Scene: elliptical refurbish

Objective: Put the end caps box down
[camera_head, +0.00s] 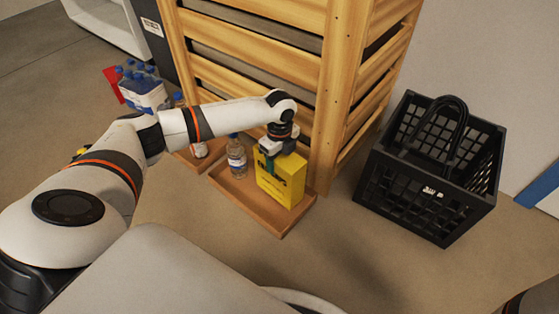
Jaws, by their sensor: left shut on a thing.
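The end caps box (282,184) is yellow with dark lettering on its front. It stands upright at the right end of a low brown wooden tray (281,230) beside the wooden slatted crate. My left gripper (272,160) is at the top of the box, pointing down and shut on it. The underside of the box is hard to make out, so I cannot tell whether it rests fully on the tray. My right gripper is not in view.
A clear bottle (237,158) with a blue cap stands on the tray left of the box. The wooden slatted crate (331,100) rises right behind. A black basket (428,180) stands on the right. A pack of blue-capped bottles (143,92) is at left. Floor in front is clear.

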